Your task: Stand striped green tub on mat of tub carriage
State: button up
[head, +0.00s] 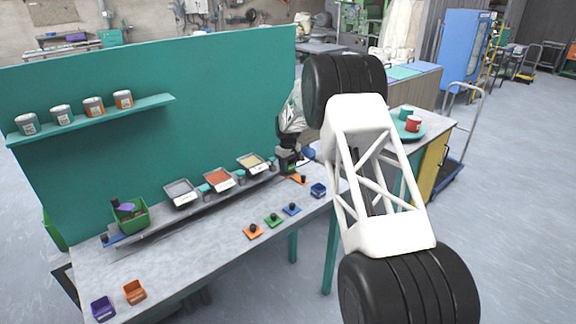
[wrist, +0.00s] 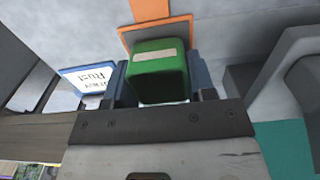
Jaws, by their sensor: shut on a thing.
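The green tub (wrist: 158,78) with a pale stripe is between my fingers in the wrist view. My gripper (wrist: 158,92) is shut on it. Just beyond the tub is a flat orange piece (wrist: 155,30) with a strip running away from it; it may be the carriage mat. I cannot tell whether the tub touches it. In the head view my gripper (head: 288,166) is at the far right end of the bench rail, and an orange piece (head: 299,180) shows beside it. The tub is mostly hidden there.
Powder trays (head: 218,180) with labels line the rail. A blue tub (head: 318,190), an orange tub (head: 134,292) and a purple tub (head: 102,308) stand on the bench. Knobbed lids (head: 274,220) lie mid-bench. A green bin (head: 131,217) is at the left.

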jog(key=shift+f, duration=0.5)
dwell(0.5)
jog(key=o, duration=1.4)
jog(key=shift+r, duration=0.1)
jog(key=shift+r, duration=3.4)
jog(key=shift+r, duration=0.1)
